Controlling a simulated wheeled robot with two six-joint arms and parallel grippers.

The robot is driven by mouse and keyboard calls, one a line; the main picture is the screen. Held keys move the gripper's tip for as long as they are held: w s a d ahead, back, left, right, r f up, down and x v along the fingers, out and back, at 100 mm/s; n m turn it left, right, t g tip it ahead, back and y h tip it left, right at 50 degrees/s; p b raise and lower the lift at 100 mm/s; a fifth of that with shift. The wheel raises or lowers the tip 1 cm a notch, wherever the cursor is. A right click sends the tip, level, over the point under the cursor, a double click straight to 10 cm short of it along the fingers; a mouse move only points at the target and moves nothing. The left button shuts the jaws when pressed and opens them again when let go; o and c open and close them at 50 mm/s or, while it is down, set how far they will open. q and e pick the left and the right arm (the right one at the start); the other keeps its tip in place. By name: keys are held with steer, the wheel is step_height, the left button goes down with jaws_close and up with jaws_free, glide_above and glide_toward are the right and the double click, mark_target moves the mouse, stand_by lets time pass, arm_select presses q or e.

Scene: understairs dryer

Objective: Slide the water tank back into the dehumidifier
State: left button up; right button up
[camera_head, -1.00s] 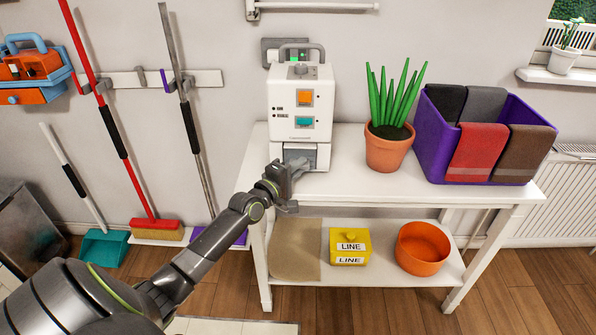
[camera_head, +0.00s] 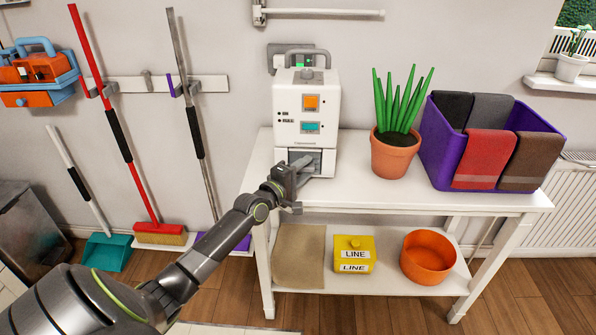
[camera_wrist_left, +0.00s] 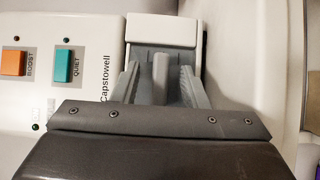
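The white dehumidifier (camera_head: 306,105) stands upright on the left end of the white table, with orange and teal buttons on its front. Its water tank (camera_head: 327,163) is at the bottom of the front; the tank's pale edge and grey front also show in the left wrist view (camera_wrist_left: 160,30). How far the tank sticks out is hard to tell. My left gripper (camera_head: 304,166) is right at the tank front. In the left wrist view its fingers (camera_wrist_left: 160,82) are spread either side of a grey upright bar, apparently the tank's handle, with visible gaps. My right gripper is out of view.
A potted plant (camera_head: 393,155) and a purple bin (camera_head: 435,150) with cloths stand to the right on the white table (camera_head: 400,195). The lower shelf holds a yellow box (camera_head: 354,256) and an orange bowl (camera_head: 428,257). Brooms hang on the left wall.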

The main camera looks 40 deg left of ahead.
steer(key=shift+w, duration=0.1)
arm_select(q)
steer(key=shift+s+p, duration=0.4)
steer(key=shift+s, duration=0.25)
steer(key=s+a+p, duration=0.1)
steer(key=s+p, duration=0.2)
steer(key=s, duration=1.3)
steer(key=shift+a, duration=0.25)
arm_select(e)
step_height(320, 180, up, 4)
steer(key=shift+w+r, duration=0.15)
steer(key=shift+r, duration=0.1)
